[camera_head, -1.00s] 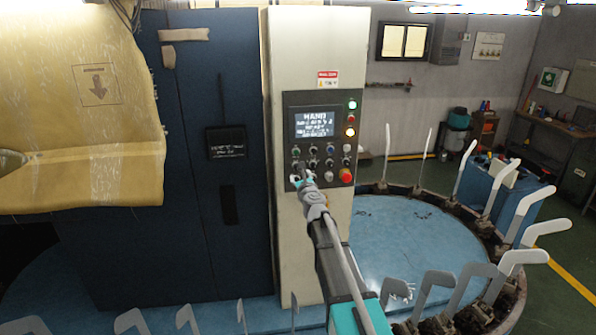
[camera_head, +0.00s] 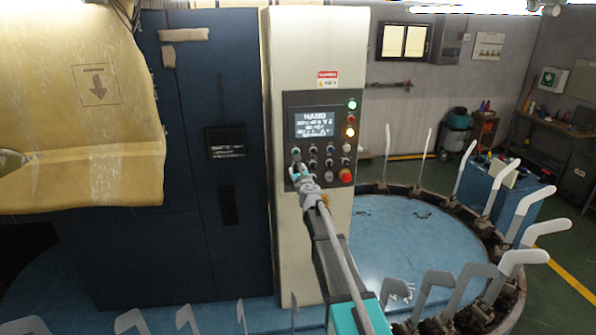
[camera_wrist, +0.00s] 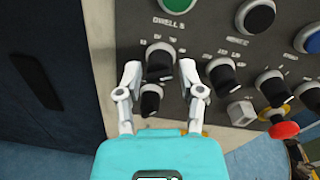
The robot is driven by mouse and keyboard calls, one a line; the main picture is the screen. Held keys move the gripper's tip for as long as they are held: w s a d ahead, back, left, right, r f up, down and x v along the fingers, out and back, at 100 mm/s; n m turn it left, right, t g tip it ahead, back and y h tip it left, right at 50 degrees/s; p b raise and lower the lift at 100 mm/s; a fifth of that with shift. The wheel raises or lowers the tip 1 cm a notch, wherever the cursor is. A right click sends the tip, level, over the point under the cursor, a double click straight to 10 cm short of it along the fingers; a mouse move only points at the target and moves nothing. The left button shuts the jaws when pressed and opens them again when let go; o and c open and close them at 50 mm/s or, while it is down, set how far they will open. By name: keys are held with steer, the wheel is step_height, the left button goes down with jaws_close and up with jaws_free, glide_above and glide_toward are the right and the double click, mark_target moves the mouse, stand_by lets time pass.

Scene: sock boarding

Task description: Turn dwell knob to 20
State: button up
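The dwell knob (camera_wrist: 160,58) is a black knob on the grey control panel (camera_wrist: 110,20), under the label "DWELL S" in the wrist view. Its pointer setting is too small to read. My gripper (camera_wrist: 165,80) is open, its two grey fingers spread to the left and right of the dwell knob's lower part. I cannot tell whether the left finger touches the knob. Another black knob (camera_wrist: 150,99) sits just below, between the fingers. In the head view my gripper (camera_head: 299,171) covers the panel's lower left, hiding knobs there.
Another black knob (camera_wrist: 222,76) is close to the right finger. A red emergency button (camera_head: 346,175) sits at the panel's lower right. The lit screen (camera_head: 315,124) is above the knobs. A ring of white sock forms (camera_head: 466,160) surrounds the blue platform (camera_head: 400,240).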

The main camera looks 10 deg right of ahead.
jaws_close()
steer(key=n, duration=0.3)
steer(key=shift+n, duration=0.3)
steer(key=n, duration=0.4)
steer(key=shift+r+p, duration=0.1)
steer(key=shift+p, duration=0.25)
steer(key=n, duration=0.4)
steer(key=shift+h, duration=0.3)
steer(key=shift+n, duration=2)
